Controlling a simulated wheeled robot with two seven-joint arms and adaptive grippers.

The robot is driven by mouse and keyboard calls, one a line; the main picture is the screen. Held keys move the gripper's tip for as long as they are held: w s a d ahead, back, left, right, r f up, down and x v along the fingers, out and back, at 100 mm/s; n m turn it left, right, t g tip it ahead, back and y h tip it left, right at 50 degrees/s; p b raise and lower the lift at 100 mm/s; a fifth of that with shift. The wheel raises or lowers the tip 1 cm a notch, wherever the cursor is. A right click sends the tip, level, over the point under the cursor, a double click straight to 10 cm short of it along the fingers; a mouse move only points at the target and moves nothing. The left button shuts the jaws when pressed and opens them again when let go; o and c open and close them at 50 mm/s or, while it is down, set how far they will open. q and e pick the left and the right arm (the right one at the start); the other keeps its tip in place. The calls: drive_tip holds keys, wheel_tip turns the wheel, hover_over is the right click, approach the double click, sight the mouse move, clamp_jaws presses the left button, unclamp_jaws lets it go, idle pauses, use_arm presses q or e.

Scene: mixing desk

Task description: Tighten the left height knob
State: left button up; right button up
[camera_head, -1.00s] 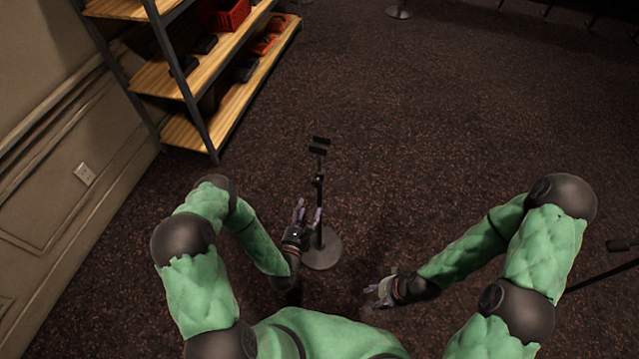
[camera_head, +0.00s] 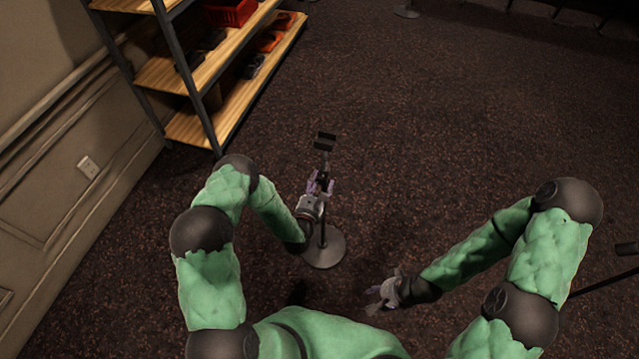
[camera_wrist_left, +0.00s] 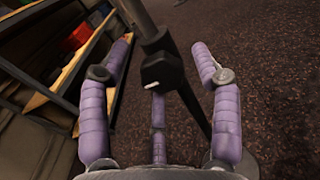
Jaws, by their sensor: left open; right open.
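A thin black stand with a round base (camera_head: 324,251) and a dark block at its top (camera_head: 325,141) stands upright on the carpet. My left gripper (camera_head: 320,184) is at the upper part of its pole. In the left wrist view, the left gripper (camera_wrist_left: 160,75) is open, its purple fingers spread around a black knob (camera_wrist_left: 162,73) with a small white mark. I see no finger closed on the knob. My right gripper (camera_head: 376,300) is open and empty, low and to the right of the stand.
A wooden shelf rack (camera_head: 215,85) with a red crate (camera_head: 230,12) stands at the upper left beside the wall. Another dark stand (camera_head: 610,280) shows at the right edge.

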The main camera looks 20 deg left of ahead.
use_arm(q)
drive_tip(key=shift+c, duration=0.3)
drive_tip(key=c, duration=1)
drive_tip(key=shift+c, duration=0.3)
drive_tip(key=shift+w+r, duration=0.1)
